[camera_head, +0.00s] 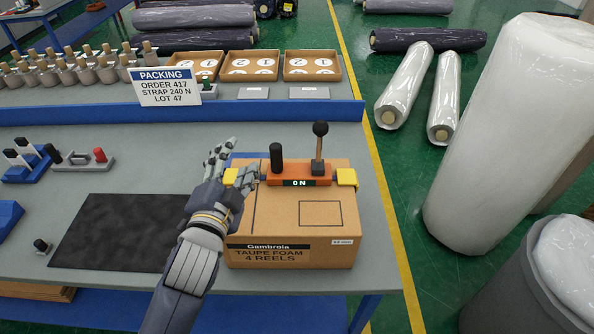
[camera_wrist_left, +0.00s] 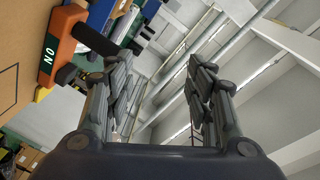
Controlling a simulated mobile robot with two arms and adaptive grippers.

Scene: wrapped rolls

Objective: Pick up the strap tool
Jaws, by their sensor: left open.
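The strap tool (camera_head: 300,178) is orange with a dark display reading "ON", a black upright handle and a lever with a black ball knob. It sits on top of a cardboard box (camera_head: 312,216), with yellow pieces at both ends. My left gripper (camera_head: 226,160) is open and empty, beside the tool's left end and above the box's left edge. I cannot tell whether it touches the yellow piece. In the left wrist view the tool (camera_wrist_left: 62,42) is at the upper left, outside the open fingers (camera_wrist_left: 160,95). My right gripper is not in view.
A black mat (camera_head: 115,232) lies left of the box on the grey table. A packing sign (camera_head: 165,87) and a blue ledge (camera_head: 270,112) stand behind. A red-knobbed fixture (camera_head: 98,160) is at left. Tall wrapped rolls (camera_head: 505,140) stand on the floor at right.

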